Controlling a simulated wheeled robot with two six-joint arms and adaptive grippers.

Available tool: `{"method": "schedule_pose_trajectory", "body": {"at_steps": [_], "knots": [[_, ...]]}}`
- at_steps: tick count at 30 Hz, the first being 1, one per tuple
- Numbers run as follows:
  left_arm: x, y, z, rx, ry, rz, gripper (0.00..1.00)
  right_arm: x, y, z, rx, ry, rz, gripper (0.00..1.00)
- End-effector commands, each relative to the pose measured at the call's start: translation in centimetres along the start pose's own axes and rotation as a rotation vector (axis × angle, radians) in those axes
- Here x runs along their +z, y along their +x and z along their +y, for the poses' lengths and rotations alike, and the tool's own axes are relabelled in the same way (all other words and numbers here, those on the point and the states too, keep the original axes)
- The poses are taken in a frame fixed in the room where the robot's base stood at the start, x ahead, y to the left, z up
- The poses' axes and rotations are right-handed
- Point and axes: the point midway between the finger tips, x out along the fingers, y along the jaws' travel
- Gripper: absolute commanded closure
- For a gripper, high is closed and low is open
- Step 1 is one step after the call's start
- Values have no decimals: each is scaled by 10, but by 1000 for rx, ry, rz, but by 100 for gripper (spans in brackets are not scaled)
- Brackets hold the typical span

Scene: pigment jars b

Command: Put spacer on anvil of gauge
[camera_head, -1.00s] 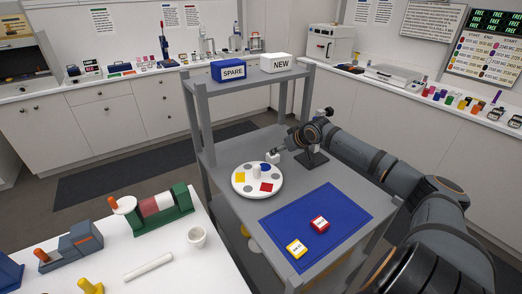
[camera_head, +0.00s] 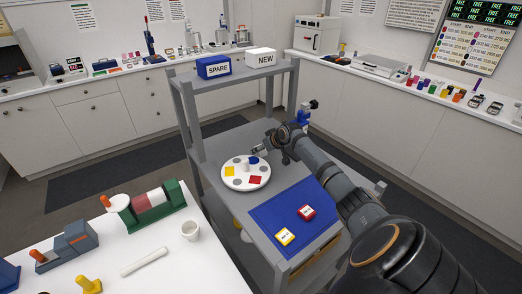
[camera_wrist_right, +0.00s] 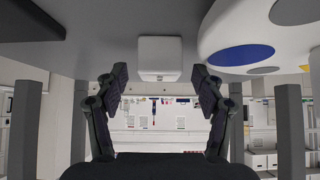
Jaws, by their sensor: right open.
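A small white block (camera_wrist_right: 160,58), which may be the spacer, stands on the grey cart top beside a round white plate. In the right wrist view it lies ahead of my right gripper (camera_wrist_right: 152,82), in line with the gap between the fingers. The fingers are open and apart from the block. In the head view my right gripper (camera_head: 264,150) is low behind the round plate (camera_head: 232,184). The gauge appears to be the blue and black device (camera_head: 303,116) behind my right arm. Its anvil is hidden. My left gripper is out of view.
The round plate carries yellow, red, grey and blue spots. Cart posts and an upper shelf (camera_head: 235,82) stand at the left and back. A white table (camera_head: 180,262) is front left.

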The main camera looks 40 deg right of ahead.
Motion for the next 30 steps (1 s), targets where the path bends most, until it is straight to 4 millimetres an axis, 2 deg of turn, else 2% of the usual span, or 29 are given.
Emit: {"method": "schedule_pose_trajectory", "body": {"at_steps": [5, 12, 27, 30], "knots": [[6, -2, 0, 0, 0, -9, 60, -1, 17, 0, 0, 2, 1, 31], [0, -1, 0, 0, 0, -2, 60, 0, 19, 0, 1, -2, 1, 31], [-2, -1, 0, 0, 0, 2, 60, 0, 19, 0, 1, -1, 1, 98], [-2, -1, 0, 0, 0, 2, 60, -1, 18, 1, 1, -1, 2, 100]]}}
